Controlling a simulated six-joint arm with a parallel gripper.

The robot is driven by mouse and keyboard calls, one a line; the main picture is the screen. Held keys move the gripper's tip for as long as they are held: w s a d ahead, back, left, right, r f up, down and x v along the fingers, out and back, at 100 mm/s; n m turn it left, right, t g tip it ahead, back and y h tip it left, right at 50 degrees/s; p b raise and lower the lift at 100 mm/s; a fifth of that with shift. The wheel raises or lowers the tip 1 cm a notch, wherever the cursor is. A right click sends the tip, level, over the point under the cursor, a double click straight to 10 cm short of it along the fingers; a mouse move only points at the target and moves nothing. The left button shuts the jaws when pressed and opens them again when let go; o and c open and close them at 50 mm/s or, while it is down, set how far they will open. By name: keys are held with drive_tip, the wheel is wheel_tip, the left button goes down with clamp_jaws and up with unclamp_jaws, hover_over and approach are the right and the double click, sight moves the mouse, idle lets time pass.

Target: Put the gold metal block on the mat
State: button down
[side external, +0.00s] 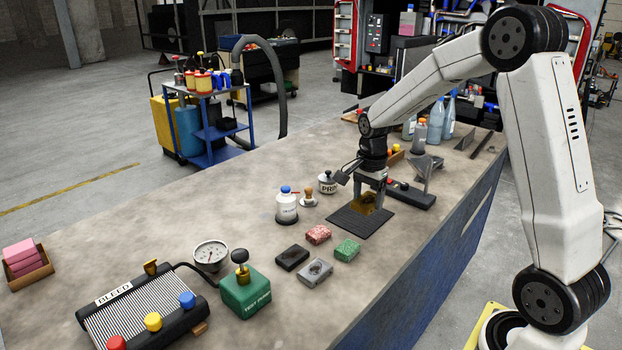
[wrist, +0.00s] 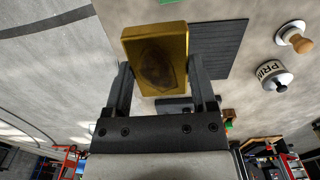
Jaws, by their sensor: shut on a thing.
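The gold metal block (side external: 367,204) has a dark patch on its face and is between the fingers of my gripper (side external: 369,196). In the wrist view the block (wrist: 158,32) sits across the fingertips of my gripper (wrist: 159,62), one finger on each side. The dark ribbed mat (side external: 346,222) lies flat on the bench, and the block shows over its back part in the side view. In the wrist view the mat (wrist: 226,45) extends to the right of the block. I cannot tell whether the block touches the mat.
A white bottle (side external: 286,207), a small stamp (side external: 308,198) and a white pot (side external: 327,183) stand left. A dark scale-like tool (side external: 412,194) is right behind.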

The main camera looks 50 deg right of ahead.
drive_tip(key=s+d, duration=0.4)
drive_tip(key=d, duration=0.1)
drive_tip(key=shift+d, duration=0.3)
drive_tip(key=shift+r, duration=0.1)
hover_over(360, 216)
drive_tip(key=shift+s+f, duration=0.15)
drive_tip(key=shift+f, duration=2.2)
drive_tip(key=shift+s+f, duration=0.1)
drive_tip(key=shift+f, duration=2.2)
drive_tip(key=shift+w+f, duration=0.15)
drive_tip(key=shift+f, duration=0.05)
drive_tip(key=shift+w+d+f, duration=0.1)
drive_tip(key=shift+f, duration=1.55)
drive_tip(key=shift+f, duration=0.1)
